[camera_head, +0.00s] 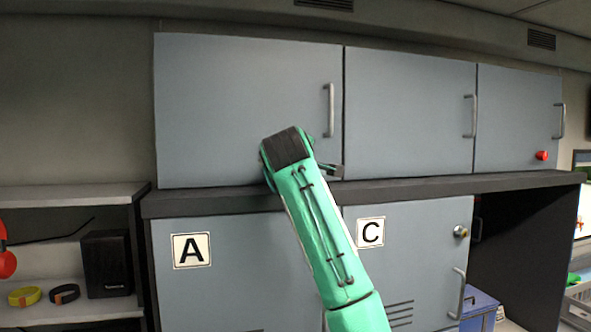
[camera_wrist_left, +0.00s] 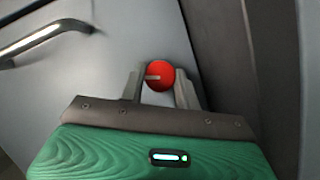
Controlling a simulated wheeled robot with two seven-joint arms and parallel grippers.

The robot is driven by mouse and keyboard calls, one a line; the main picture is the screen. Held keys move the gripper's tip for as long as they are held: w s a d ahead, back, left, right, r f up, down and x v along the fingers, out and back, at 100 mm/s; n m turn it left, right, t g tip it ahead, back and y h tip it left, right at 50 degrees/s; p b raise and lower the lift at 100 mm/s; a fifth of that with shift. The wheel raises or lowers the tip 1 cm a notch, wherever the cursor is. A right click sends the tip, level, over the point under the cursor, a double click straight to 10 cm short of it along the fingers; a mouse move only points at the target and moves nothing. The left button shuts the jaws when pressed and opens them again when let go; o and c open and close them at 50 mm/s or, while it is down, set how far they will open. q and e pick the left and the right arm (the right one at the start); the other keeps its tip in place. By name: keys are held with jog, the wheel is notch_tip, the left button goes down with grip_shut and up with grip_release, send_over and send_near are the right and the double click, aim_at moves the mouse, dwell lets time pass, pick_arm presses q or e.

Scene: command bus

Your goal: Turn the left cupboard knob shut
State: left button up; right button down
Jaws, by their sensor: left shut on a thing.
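The left cupboard (camera_head: 240,90) is a closed grey door in the upper row. Its metal handle (camera_head: 329,108) is near its right edge and also shows in the left wrist view (camera_wrist_left: 35,40). The red round knob (camera_wrist_left: 161,75) shows in the left wrist view, with a pale bar across its left part. My left gripper (camera_wrist_left: 158,84) is shut on this knob, one finger on each side. In the head view my left gripper (camera_head: 334,170) is at the door's lower right corner, and the knob is hidden there. My right gripper is not in view.
Two more grey upper doors stand to the right; the far one has a red knob (camera_head: 542,155). A dark ledge (camera_head: 420,187) runs below the upper doors. Lower doors are marked A (camera_head: 192,250) and C (camera_head: 371,232). A shelf (camera_head: 75,196) is at the left.

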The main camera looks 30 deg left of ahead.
pick_arm(q)
jog(key=shift+f+n+t+b, duration=0.15)
jog(key=shift+n+t+b, duration=0.65)
jog(key=shift+n, duration=0.8)
jog(key=o, duration=1)
jog(key=shift+c, duration=0.2)
jog(key=shift+s, duration=0.1)
